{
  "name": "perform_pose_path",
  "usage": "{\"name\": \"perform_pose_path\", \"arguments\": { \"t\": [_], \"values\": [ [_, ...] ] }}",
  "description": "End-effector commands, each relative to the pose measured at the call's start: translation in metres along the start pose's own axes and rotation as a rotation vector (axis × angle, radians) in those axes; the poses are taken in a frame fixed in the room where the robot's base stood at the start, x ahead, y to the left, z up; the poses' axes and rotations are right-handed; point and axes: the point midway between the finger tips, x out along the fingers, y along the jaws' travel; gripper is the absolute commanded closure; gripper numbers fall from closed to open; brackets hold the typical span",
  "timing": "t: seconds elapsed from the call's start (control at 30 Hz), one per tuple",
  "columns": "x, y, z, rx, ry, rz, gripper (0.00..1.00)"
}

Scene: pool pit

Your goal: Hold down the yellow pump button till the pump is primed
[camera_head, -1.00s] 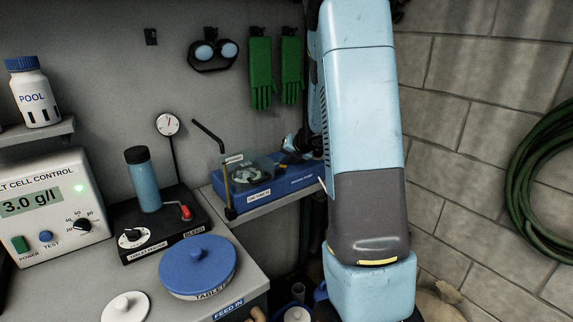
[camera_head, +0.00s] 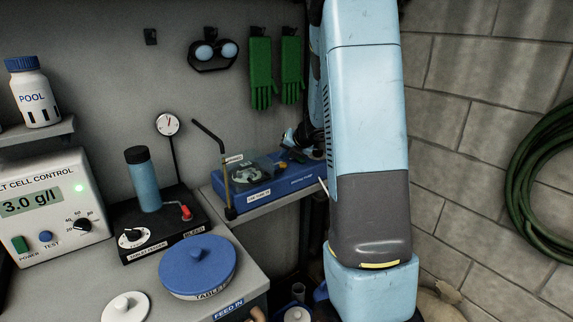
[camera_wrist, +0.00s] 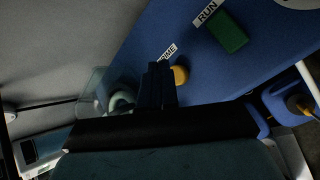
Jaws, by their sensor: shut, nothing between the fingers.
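The yellow pump button (camera_wrist: 181,75) sits on the blue pump unit (camera_wrist: 135,42), beside a partly covered label ending in "ME". My gripper (camera_wrist: 160,68) is shut and empty. In the wrist view its dark fingertips lie just left of the button and overlap its edge; I cannot tell whether they touch it. In the head view the button is a small yellow spot (camera_head: 283,166) on the blue unit (camera_head: 262,196), with my wrist above it. The button does not look covered by the fingers there.
A green button (camera_wrist: 228,32) labelled RUN is on the same unit. A clear dome (camera_head: 246,172) and a thin upright pipe (camera_head: 226,180) stand left of the yellow button. Green gloves (camera_head: 262,72) hang behind. A blue-lidded tub (camera_head: 198,262) stands on the front bench.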

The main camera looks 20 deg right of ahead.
Motion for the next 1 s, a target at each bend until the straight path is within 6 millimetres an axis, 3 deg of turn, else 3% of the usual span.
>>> {"name": "perform_pose_path", "arguments": {
  "t": [0.23, 1.0],
  "values": [
    [-0.002, 0.001, 0.002, -0.001, -0.001, 0.001, 1.00],
    [-0.035, 0.025, 0.026, 0.000, 0.000, 0.000, 1.00]
  ]
}}
